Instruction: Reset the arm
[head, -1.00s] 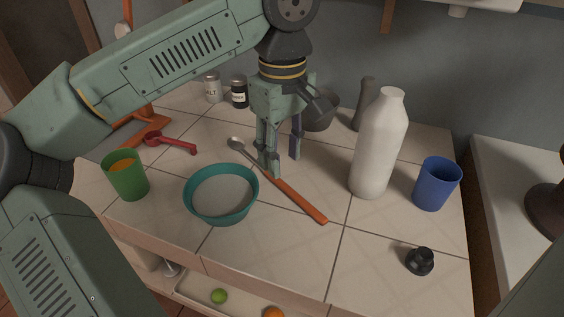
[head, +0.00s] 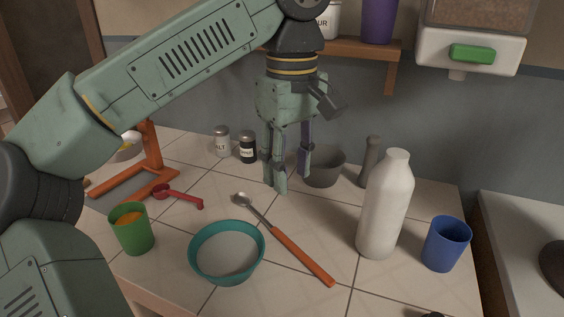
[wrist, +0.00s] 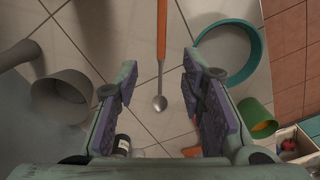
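My gripper (head: 290,182) is above the tiled counter (head: 330,215), behind the spoon with an orange handle (head: 300,254) in the head view. Its fingers are apart with nothing between them, as the wrist view (wrist: 158,85) also shows. The spoon lies flat on the counter; in the wrist view its metal bowl (wrist: 160,102) shows below and between the fingers, not touched.
A white bottle (head: 385,210) and a blue cup (head: 446,243) stand at right. A teal bowl (head: 226,280), green cup (head: 131,235) and red scoop (head: 180,196) are at left. Salt and pepper shakers (head: 247,147), a grey mortar (head: 325,170) and a shelf (head: 350,47) are behind.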

